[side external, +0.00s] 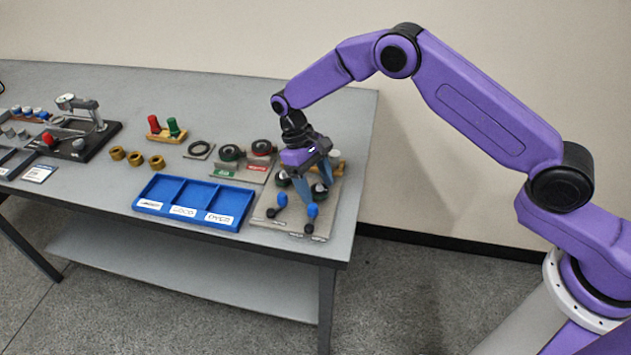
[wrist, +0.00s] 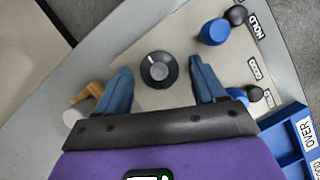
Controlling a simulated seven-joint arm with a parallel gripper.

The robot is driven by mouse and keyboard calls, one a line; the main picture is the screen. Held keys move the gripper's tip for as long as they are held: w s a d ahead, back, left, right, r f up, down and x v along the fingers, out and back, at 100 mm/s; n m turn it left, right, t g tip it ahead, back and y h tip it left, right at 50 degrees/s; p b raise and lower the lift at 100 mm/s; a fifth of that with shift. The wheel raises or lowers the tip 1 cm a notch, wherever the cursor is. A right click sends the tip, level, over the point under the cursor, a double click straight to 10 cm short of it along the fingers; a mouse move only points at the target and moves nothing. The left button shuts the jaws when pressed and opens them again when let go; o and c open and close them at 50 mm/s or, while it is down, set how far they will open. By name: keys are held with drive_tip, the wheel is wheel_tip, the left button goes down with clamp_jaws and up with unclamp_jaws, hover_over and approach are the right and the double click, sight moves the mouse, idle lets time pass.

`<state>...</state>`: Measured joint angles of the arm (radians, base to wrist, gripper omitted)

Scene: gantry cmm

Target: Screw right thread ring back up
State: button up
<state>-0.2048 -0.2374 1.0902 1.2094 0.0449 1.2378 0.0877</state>
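A dark round ring (wrist: 158,70) with a silver centre sits on the grey board at the right end of the table. In the wrist view it lies between my two blue fingertips, with a gap on each side. My gripper (wrist: 163,88) is open and points down at it, holding nothing. In the side view my gripper (side external: 316,192) is low over the board, and a dark ring (side external: 319,188) shows partly between its fingers. Another dark ring (side external: 283,178) stands to its left. I cannot tell whether the ring is seated on a thread.
Two blue knobs (side external: 312,210) with black balls stand at the board's front. A blue three-slot tray (side external: 195,201) is left of the board. A white cylinder (wrist: 74,117) and wooden piece (wrist: 88,94) are close to one finger.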

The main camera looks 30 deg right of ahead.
drive_tip(key=shift+r, duration=0.1)
drive_tip(key=v, duration=1.2)
drive_tip(key=shift+a, duration=0.1)
idle(0.3)
